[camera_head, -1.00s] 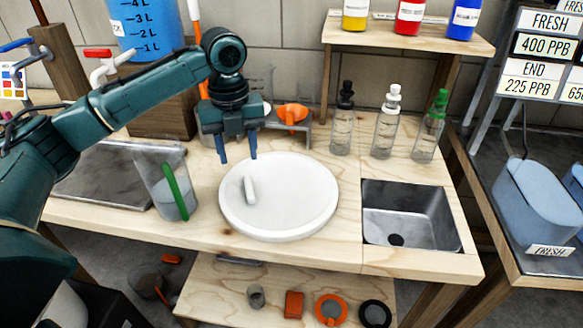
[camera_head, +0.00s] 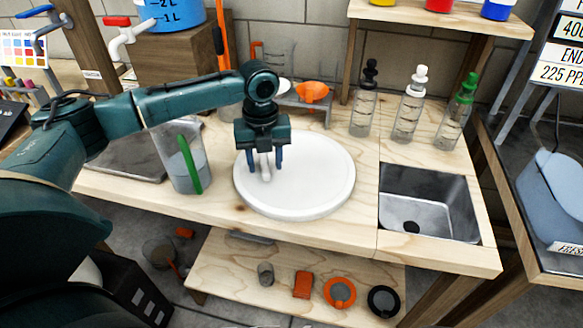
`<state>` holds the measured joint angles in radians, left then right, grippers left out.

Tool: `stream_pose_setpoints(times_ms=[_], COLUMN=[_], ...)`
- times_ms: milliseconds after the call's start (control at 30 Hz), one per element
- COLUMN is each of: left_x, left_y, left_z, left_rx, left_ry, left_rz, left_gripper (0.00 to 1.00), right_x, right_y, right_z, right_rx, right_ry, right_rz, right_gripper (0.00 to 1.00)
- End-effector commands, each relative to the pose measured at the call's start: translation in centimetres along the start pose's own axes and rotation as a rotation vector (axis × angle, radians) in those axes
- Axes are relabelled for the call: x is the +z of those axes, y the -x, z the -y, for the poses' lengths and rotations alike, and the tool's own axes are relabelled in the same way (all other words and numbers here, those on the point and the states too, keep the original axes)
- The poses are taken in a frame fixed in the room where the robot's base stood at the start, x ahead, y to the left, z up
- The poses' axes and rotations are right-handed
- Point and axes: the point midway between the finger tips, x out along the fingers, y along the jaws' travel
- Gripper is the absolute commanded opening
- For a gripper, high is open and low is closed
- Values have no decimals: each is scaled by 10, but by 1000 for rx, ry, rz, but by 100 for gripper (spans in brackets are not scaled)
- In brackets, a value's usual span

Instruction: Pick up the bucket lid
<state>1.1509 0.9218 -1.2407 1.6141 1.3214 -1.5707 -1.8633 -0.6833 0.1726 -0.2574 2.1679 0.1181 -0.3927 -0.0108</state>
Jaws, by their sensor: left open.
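The bucket lid (camera_head: 310,182) is a round white disc lying flat on the wooden worktop, left of the sink. A white bar handle (camera_head: 265,172) stands out on its left part. My left gripper (camera_head: 266,166) points down over the lid, with its two blue fingers open on either side of the handle. I cannot tell whether the fingers touch the handle or the lid. The gripper body hides the lid's upper left edge. My right gripper is not in view.
A clear pitcher with a green stick (camera_head: 187,165) stands close left of the lid. A metal sink (camera_head: 430,203) is to the right. Several dropper bottles (camera_head: 409,105) stand behind, and an orange funnel (camera_head: 312,92) sits on a rack at the back.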

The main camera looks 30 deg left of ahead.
Motion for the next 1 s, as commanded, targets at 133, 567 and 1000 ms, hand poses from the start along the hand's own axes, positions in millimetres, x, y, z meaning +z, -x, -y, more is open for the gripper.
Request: stream_pose_setpoints(times_ms=[133,567,1000], left_x=[0,0,0], left_y=[-17,-20,-19], left_z=[-1,-1,-1], left_rx=[1,0,0], left_ry=[1,0,0], left_rz=[0,0,0], left_gripper=[44,31,0], right_x=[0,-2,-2], right_y=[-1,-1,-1], right_z=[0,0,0], right_rx=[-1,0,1], right_ry=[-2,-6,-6], right_rz=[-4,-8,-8], right_gripper=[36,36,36])
